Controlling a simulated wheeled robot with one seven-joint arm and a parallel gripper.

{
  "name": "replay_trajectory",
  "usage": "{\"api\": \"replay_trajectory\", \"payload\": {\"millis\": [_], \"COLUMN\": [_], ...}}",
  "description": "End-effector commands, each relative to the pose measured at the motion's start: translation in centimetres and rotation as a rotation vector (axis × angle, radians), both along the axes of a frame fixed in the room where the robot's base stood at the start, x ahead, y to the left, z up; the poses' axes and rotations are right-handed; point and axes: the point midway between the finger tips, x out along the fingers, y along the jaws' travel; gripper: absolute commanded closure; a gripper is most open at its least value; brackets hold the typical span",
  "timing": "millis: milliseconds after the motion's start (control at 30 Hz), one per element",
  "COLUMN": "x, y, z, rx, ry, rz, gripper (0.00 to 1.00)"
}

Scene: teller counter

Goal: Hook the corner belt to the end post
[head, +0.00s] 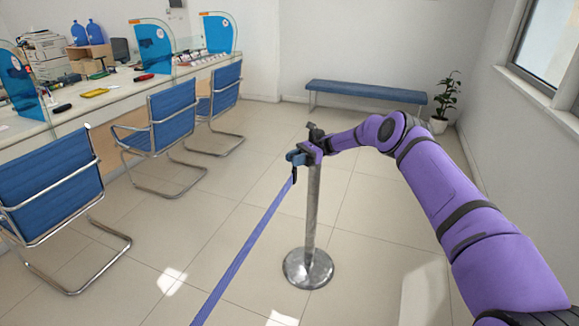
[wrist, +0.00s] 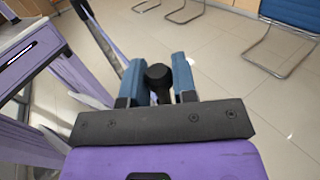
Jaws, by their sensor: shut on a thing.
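The corner belt (head: 245,249) is a long blue-purple strip. It rises from the bottom edge of the head view to my gripper (head: 295,158), where its end hangs from a dark end piece. My gripper has blue fingers and is shut on the belt end, close to the top of the end post. The end post (head: 312,212) is a grey metal pole, upright, on a round base, with a dark head partly hidden by my gripper. In the wrist view a dark round-topped piece (wrist: 158,77) shows between the fingers. I cannot tell whether the belt end touches the post.
Blue chairs (head: 180,118) line the teller counter (head: 115,85) at left. A blue bench (head: 365,92) and a potted plant (head: 445,100) stand by the far wall. A window (head: 545,45) is at right. Tiled floor around the post is clear.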

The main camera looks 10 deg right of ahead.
Motion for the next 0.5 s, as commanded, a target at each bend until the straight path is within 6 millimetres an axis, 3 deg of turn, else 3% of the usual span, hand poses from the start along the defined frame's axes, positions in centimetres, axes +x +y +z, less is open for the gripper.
{"api": "replay_trajectory", "payload": {"millis": [200, 500], "x": [2.2, 3.2], "y": [-0.8, -1.7], "z": [0.1, 0.2], "rx": [0.005, 0.001], "ry": [-0.004, -0.002], "rz": [-0.001, 0.0], "gripper": [1.0, 1.0]}}
